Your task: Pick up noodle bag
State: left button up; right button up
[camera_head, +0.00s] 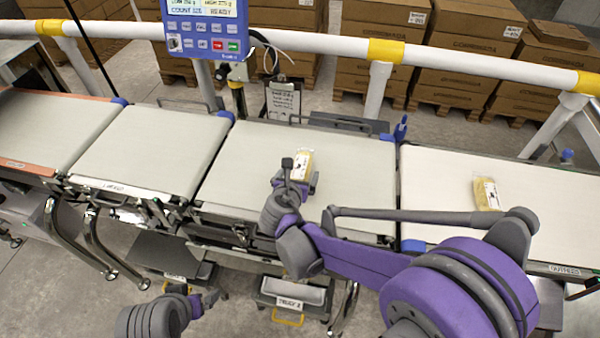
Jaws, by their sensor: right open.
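A noodle bag (302,160), yellow with a white label, lies on the middle belt section. My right gripper (297,176) is open at the near side of this bag and hides its lower part. I cannot tell whether the fingers touch it. A second noodle bag (486,193), also yellow with a white label, lies on the right belt, well apart from the gripper. My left gripper (209,298) is low at the bottom left, below the belts and away from both bags. Its fingers are too small and dark to read.
The middle belt (245,165) and right belt (430,190) are otherwise clear. A blue control panel (207,28) hangs above the far side. A white and yellow rail (330,43) runs behind the belts. Trays (290,292) sit below. Stacked cartons (470,60) stand behind.

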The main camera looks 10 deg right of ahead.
aim_at(300, 167)
jog(key=shift+x, duration=1.15)
jog(key=shift+c, duration=0.2)
grip_shut()
notch_tip(300, 167, up, 10)
jog(key=shift+r+p, duration=0.1)
jog(key=shift+p, duration=0.4)
